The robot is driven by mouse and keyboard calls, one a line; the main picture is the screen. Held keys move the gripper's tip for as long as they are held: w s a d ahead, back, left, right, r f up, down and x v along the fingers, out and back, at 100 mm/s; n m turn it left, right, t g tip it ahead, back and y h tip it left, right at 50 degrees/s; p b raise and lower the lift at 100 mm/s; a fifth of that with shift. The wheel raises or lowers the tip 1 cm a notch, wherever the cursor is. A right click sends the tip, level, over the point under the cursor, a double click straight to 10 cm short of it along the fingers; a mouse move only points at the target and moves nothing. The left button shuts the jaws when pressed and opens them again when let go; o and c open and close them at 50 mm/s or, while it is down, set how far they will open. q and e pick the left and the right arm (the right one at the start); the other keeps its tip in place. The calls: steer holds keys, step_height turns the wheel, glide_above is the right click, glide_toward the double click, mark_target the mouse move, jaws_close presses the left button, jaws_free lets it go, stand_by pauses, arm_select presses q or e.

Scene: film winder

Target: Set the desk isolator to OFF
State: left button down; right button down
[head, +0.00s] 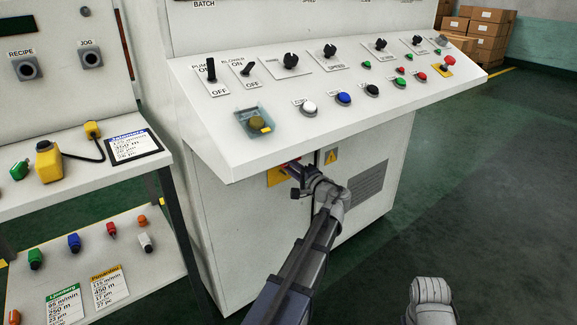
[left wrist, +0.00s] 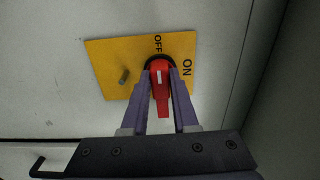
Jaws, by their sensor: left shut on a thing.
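The desk isolator is a red handle (left wrist: 164,100) with a white mark, on a yellow plate (left wrist: 115,60) lettered OFF and ON. In the left wrist view OFF is above the handle's hub and ON to its right. I cannot tell which label the handle points at. My left gripper (left wrist: 168,80) is shut on the red handle, one finger along each side. In the head view the yellow plate (head: 276,177) is on the cabinet front below the sloping desk, partly hidden behind my left gripper (head: 293,172). My right gripper is out of view; part of my right arm shows bottom right.
A warning label (head: 331,156) and a vent (head: 367,195) are to the right. A side bench (head: 80,180) is at left. Floor is clear at right.

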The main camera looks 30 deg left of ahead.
arm_select(q)
steer(key=c, duration=0.7)
jaws_free()
steer(key=shift+d, duration=0.1)
steer(key=v, duration=0.7)
steer(key=shift+s+d, duration=0.2)
steer(key=shift+d, duration=0.1)
steer(key=s+d+f+n+g+h, duration=0.1)
steer(key=s+d+f+g+h, duration=0.1)
steer(key=s+d+f+h, duration=0.5)
steer(key=s+d+f+g+h, duration=0.2)
steer(key=s+d+f, duration=0.3)
steer(key=d+f, duration=0.4)
steer(key=s+d+f+g+h, duration=0.1)
steer(key=s+d+f+h, duration=0.2)
steer(key=s+d, duration=0.3)
steer(key=s+d+f+g+h, duration=0.2)
steer(key=s+d+f+h, duration=0.1)
steer(key=s+d, duration=0.35)
steer(key=r+p, duration=2.3)
steer(key=d+r+p, duration=0.1)
steer(key=r+p, duration=1.1)
steer(key=shift+w+r, duration=0.1)
steer(key=shift+w, duration=0.3)
